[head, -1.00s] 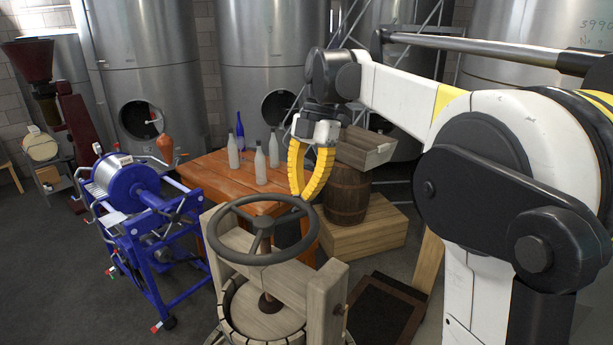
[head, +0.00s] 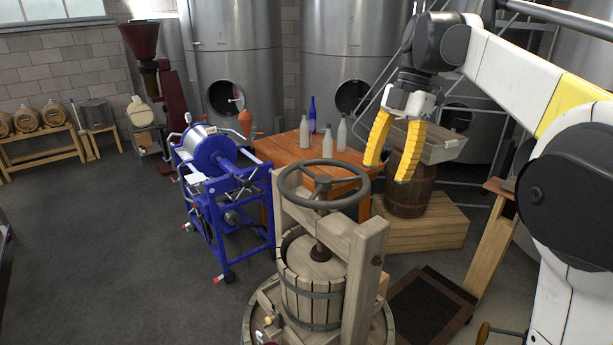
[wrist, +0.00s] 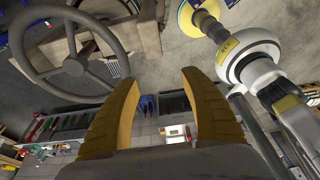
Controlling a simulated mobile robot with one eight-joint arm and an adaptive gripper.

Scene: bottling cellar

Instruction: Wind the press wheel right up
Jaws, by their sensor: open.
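The press wheel (head: 321,187) is a dark grey handwheel with spokes. It sits on a vertical screw above the wooden press frame (head: 368,255) and its slatted basket (head: 312,285) in the head view. My gripper (head: 388,172) has yellow fingers and is open and empty. It hangs to the right of the wheel in the head view, above the wheel's height and apart from it. In the wrist view the wheel (wrist: 75,62) is at the upper left, outside the fingers of my gripper (wrist: 160,75). Nothing lies between the fingers.
An orange table (head: 290,155) with several bottles stands behind the press. A blue machine (head: 222,195) stands to the left. A barrel (head: 412,190) on a wooden box (head: 425,228) is behind to the right. The floor at left is open.

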